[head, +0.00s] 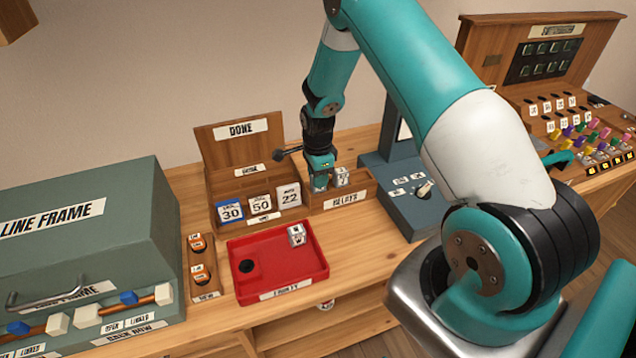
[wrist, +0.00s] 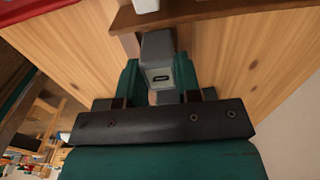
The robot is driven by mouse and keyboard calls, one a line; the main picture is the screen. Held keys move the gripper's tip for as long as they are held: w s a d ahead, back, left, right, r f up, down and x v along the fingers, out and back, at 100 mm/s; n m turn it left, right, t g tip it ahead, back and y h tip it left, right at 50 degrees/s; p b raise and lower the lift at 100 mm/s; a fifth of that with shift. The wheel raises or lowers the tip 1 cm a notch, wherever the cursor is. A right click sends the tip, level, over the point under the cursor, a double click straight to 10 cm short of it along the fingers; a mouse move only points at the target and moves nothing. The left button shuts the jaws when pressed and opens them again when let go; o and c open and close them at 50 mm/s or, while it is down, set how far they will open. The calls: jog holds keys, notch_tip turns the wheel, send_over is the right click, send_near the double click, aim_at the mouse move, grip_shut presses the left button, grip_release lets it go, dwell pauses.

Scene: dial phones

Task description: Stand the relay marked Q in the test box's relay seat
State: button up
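My gripper (head: 320,180) points down at the left part of the wooden relay holder (head: 345,201), marked RELAYS. In the wrist view my gripper (wrist: 159,80) has its green fingers against both sides of a grey block with a small dark label (wrist: 158,72), seemingly a relay; its letter cannot be read. Another pale relay (head: 342,177) stands in the holder just right of my gripper. A relay marked W (head: 297,235) sits in the red tray. The grey test box (head: 400,205) is right of the holder; its relay seat cannot be made out.
The red tray (head: 258,288) lies in front of the holder. A DONE box (head: 234,185) with numbered cards stands left of it. The large LINE FRAME case (head: 75,245) fills the left. A switchboard (head: 560,110) with coloured plugs is at the right.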

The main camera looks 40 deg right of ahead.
jog(key=shift+r, duration=0.15)
jog(key=shift+r+p, duration=1.95)
jog(key=shift+r, duration=0.95)
